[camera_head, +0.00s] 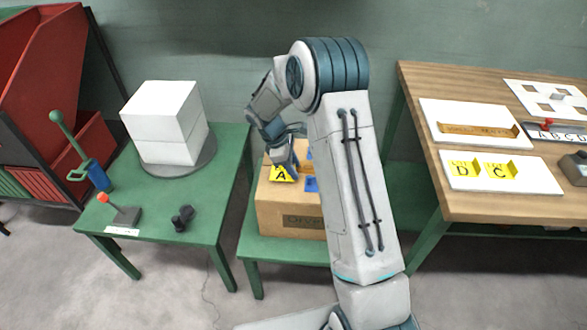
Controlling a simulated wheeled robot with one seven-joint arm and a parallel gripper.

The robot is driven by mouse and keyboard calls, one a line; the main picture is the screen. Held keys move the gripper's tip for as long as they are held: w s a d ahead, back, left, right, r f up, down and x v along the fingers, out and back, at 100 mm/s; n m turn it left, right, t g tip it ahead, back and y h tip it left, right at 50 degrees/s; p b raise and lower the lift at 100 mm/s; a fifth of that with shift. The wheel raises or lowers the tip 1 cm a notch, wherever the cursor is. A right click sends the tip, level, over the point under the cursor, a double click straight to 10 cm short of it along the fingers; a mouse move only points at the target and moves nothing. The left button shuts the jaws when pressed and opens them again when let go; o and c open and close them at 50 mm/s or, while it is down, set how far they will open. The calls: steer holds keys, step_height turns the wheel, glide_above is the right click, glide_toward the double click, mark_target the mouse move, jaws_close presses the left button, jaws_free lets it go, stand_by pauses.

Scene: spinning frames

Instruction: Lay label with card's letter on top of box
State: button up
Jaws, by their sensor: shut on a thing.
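The brown box (290,213) stands on a low green table in the middle, with dark print on its front face. My gripper (284,163) is over the left part of its top, shut on a yellow label (283,174) with a black letter A. I cannot tell whether the label touches the box top. Blue patches (311,184) show on the box top beside it. My arm hides the box's right side. Yellow labels D (463,172) and C (498,171) stand in a white holder (460,184) on the wooden table. I cannot make out a card with a single letter.
A white block stack (165,125) sits on a grey disc on the left green table (160,236), near an orange-tipped lever (118,210) and a green-handled tool (82,150). The wooden table (420,85) at right bears white trays and a lettered strip (550,133) with a red knob.

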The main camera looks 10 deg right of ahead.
mark_target(278, 173)
steer(key=shift+f, duration=0.7)
steer(key=o, duration=0.9)
steer(key=shift+o, duration=0.2)
steer(key=shift+r, duration=0.1)
steer(key=v, duration=1.2)
steer(key=s+d+r+m+t+y, duration=0.1)
steer(key=s+d+r+m+y, duration=0.15)
steer(key=s+r+m, duration=0.65)
steer(key=s+d+r+m+t+y, duration=0.1)
steer(key=s+m, duration=0.4)
steer(key=s, duration=1.5)
steer(key=shift+d+t+y+p, duration=0.25)
steer(key=shift+t+y+p, duration=0.15)
steer(key=shift+t, duration=0.4)
steer(key=shift+r, duration=0.2)
